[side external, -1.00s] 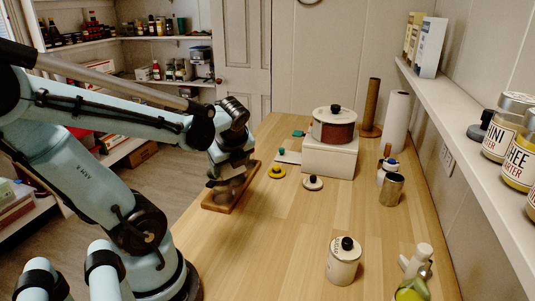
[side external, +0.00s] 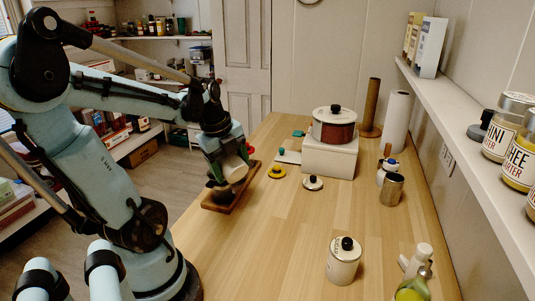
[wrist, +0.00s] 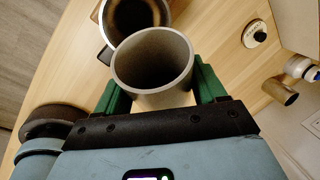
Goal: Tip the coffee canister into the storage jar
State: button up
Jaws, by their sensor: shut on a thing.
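My gripper (wrist: 153,88) is shut on the coffee canister (wrist: 150,85), a pale grey, open-topped cylinder between its green fingers. In the wrist view I see into its mouth; the inside is shaded and no contents can be made out. The canister also shows as a pale shape in the side view (side external: 235,168), tilted, above the wooden board. The storage jar (wrist: 106,44) is just beyond the canister in the wrist view, with a metallic rim and dark brown inside. The canister's rim overlaps part of it. In the side view the jar is mostly hidden by my gripper (side external: 228,172).
The wooden board (side external: 240,195) lies on the counter's left edge. A pot (side external: 333,128) stands on a white box behind. A lidded canister (side external: 343,262) stands in front. The middle counter is clear.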

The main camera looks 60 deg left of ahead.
dwell(0.6)
jog(key=shift+y, duration=0.3)
notch_tip(320, 180, up, 6)
jog(key=shift+f, duration=0.25)
jog(key=shift+d+f+y, duration=0.15)
jog(key=shift+y, duration=0.35)
jog(key=shift+g+y, duration=0.3)
jog(key=shift+y, duration=0.2)
jog(key=shift+w+f+m+y, duration=0.1)
jog(key=shift+f+m+y, duration=0.05)
jog(key=shift+m+y, duration=0.15)
jog(key=shift+y, duration=0.4)
jog(key=shift+f, duration=2.2)
jog(key=y, duration=0.2)
jog(key=a+g+y, duration=0.1)
jog(key=y, duration=0.1)
jog(key=shift+f+m+y, duration=0.1)
jog(key=shift+m+y, duration=0.2)
jog(key=shift+s+a+f+m+g+y, duration=0.2)
jog(key=shift+a+g+y, duration=0.1)
jog(key=shift+y, duration=0.7)
jog(key=shift+s+a+f+m+g+y, duration=0.1)
jog(key=shift+a+f+g+y, duration=0.15)
jog(key=shift+y, duration=0.75)
jog(key=shift+a, duration=0.1)
